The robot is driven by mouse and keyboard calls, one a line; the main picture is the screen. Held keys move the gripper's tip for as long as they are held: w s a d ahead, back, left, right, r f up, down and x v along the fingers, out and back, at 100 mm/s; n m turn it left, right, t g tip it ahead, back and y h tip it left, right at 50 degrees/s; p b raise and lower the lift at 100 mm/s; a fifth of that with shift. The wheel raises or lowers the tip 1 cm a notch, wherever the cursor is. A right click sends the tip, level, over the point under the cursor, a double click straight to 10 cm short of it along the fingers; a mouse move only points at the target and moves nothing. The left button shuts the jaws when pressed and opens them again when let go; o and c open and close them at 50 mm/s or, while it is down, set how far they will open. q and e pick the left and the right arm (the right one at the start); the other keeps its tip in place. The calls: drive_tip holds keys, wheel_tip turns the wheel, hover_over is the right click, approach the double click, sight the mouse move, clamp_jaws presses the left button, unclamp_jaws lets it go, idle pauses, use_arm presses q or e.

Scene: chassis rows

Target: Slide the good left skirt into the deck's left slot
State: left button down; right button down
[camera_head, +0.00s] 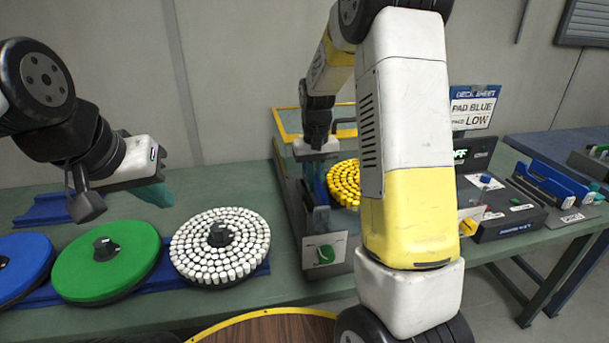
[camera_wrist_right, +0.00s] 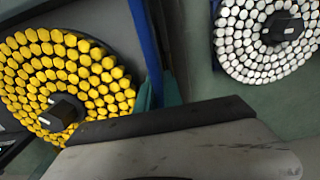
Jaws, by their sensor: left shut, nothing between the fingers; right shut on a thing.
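My right gripper (camera_head: 318,178) is over the left side of the grey open-topped housing (camera_head: 284,190) that holds a yellow disc (camera_head: 344,184). It is shut on a narrow blue strip, seemingly the skirt (camera_head: 321,218). In the right wrist view the blue strip (camera_wrist_right: 146,45) runs between teal fingertips (camera_wrist_right: 158,94), beside the yellow disc. Its lower end and any slot are hidden, so I cannot tell how deep it sits. My left gripper (camera_head: 157,194) is shut and empty, above the bench behind the green and white discs.
Blue (camera_head: 18,262), green (camera_head: 108,260) and white (camera_head: 220,246) discs lie along the bench front left. A sign (camera_head: 472,106) reads "PAD BLUE" and "LOW". A black box (camera_head: 505,212) and blue strips in a holder (camera_head: 555,182) stand right. My right arm hides the middle.

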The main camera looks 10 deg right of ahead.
sight(315, 195)
drive_tip(key=shift+f, duration=1.1)
idle(0.6)
drive_tip(key=shift+f, duration=1.05)
drive_tip(key=c, duration=1.4)
unclamp_jaws()
wheel_tip(315, 195, up, 8)
drive_tip(key=shift+f, duration=0.25)
drive_tip(key=shift+r, duration=0.15)
